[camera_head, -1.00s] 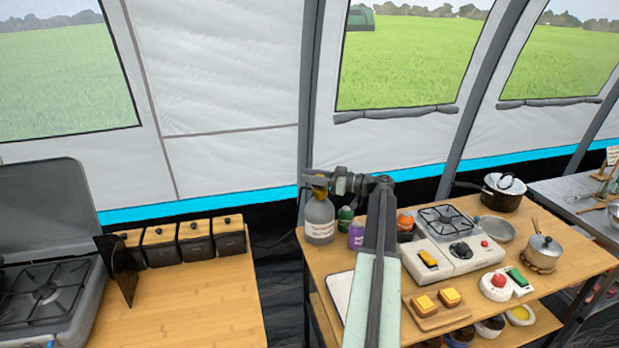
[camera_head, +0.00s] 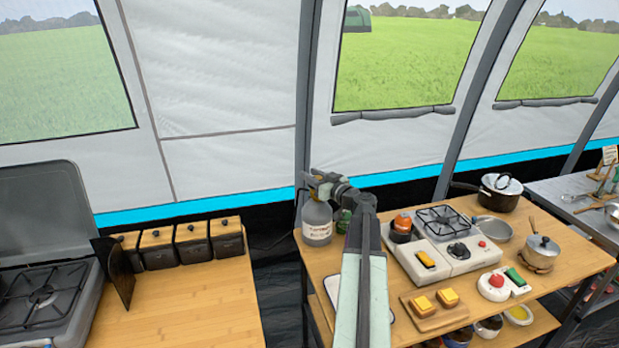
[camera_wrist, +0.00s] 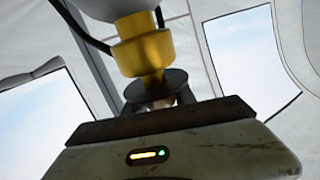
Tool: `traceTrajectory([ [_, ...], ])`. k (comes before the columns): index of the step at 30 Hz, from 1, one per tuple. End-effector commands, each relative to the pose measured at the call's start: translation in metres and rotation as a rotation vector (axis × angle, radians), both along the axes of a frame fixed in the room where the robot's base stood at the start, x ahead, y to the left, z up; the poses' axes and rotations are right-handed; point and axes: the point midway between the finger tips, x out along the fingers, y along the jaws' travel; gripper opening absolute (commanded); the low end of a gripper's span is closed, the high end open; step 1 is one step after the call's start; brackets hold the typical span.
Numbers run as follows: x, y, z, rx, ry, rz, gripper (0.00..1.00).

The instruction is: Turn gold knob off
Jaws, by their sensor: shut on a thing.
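The gold knob (camera_wrist: 143,53) shows in the wrist view as a shiny gold fitting with a dark disc against it on the gripper side. A pale, rounded body and a black hose lie behind it. My gripper (camera_head: 320,184) is at the top of the grey gas bottle (camera_head: 317,222), which stands upright at the left end of the wooden table. The gripper is shut on the knob. In the wrist view, the gripper's wide body fills the bottom, and the exact finger contact is hidden.
A gap separates this table from the left counter (camera_head: 195,300).

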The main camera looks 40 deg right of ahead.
Motion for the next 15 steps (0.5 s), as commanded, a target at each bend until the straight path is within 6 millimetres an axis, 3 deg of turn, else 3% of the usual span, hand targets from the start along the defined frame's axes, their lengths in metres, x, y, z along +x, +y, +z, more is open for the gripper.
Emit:
traceTrajectory([
  [15, -0.003, -0.010, 0.001, 0.004, -0.002, -0.485, 0.00],
])
